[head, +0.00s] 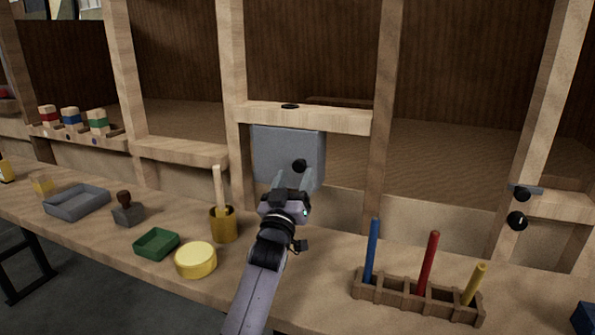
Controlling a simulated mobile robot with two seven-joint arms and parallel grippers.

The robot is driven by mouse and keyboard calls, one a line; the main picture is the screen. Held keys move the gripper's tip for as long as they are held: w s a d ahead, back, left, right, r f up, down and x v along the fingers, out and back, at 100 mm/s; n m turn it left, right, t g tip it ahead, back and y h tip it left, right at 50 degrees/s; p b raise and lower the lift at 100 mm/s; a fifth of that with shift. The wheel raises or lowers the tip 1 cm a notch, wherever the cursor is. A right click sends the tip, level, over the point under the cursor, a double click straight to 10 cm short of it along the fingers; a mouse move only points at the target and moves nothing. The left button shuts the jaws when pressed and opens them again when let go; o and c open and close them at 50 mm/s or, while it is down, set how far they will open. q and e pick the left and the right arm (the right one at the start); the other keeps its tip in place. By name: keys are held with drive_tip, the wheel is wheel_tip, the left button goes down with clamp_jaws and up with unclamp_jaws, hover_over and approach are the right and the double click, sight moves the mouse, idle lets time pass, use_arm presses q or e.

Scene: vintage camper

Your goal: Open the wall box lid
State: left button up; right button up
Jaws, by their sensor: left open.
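The wall box (262,150) is a grey box on the wooden frame above the bench. Its grey front shows a round black knob (299,166). I cannot tell the lid's edge apart from the box body; no gap shows. My left gripper (292,180) is in front of the lower right part of the box, its fingers pointing at it and apart, just below the knob. I cannot tell whether the fingers touch the box. The gripper hides the box's lower edge. My right gripper is not in view.
A yellow cup (223,226) with a wooden stick, a round yellow tub (196,260) and a green tray (156,243) stand left of my arm. A wooden rack (418,300) with coloured rods stands at the right. Wooden posts (383,120) flank the box.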

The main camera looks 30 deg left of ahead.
sight(298, 167)
use_arm(q)
drive_tip(key=x, duration=0.2)
drive_tip(key=shift+w+a+r, duration=0.15)
drive_tip(key=shift+w+r, duration=0.05)
drive_tip(key=shift+w, duration=0.25)
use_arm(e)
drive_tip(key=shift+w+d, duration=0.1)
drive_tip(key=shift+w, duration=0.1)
